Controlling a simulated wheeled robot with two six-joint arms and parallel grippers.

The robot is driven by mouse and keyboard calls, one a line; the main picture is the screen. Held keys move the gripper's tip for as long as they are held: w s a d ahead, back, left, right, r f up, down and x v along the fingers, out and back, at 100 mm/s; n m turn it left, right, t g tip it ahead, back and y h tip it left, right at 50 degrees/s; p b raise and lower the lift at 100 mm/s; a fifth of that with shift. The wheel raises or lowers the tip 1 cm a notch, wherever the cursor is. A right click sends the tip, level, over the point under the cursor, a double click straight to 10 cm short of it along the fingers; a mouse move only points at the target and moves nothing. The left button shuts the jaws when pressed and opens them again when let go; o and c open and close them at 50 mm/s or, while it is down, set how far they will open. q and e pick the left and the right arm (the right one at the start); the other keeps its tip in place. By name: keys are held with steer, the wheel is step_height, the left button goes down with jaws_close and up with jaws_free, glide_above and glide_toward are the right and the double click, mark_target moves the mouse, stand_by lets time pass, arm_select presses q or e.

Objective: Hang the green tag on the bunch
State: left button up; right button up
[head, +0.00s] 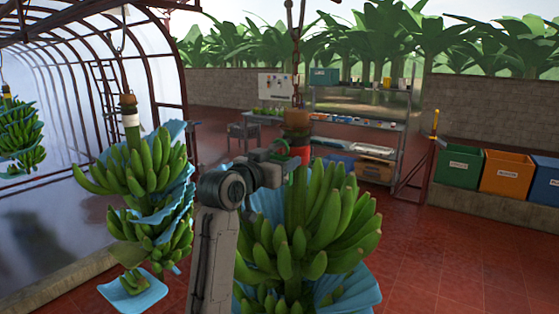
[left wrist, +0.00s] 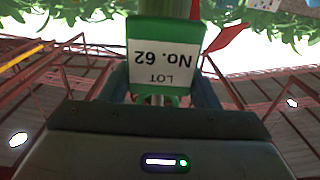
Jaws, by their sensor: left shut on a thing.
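The near banana bunch (head: 312,225) hangs in the middle of the head view, with a thick brown-topped stem (head: 297,121) above it. My left gripper (head: 288,156) is at this stem, just above the fruit. In the left wrist view it is shut on the green tag (left wrist: 165,30), which has a white panel reading "LOT No. 62", upside down in the picture. The green stem (left wrist: 165,7) shows right behind the tag. I cannot tell whether the tag touches or goes around the stem. Red strips (left wrist: 226,40) show beside it. My right gripper is not in view.
A second bunch (head: 150,165) with blue sheets hangs to the left, and another (head: 20,135) at the far left. Shelves (head: 360,125) stand behind. Green (head: 459,165), orange (head: 505,172) and blue bins stand at the right. The red floor at the front right is clear.

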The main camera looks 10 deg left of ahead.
arm_select(q)
steer(key=o, duration=1.2)
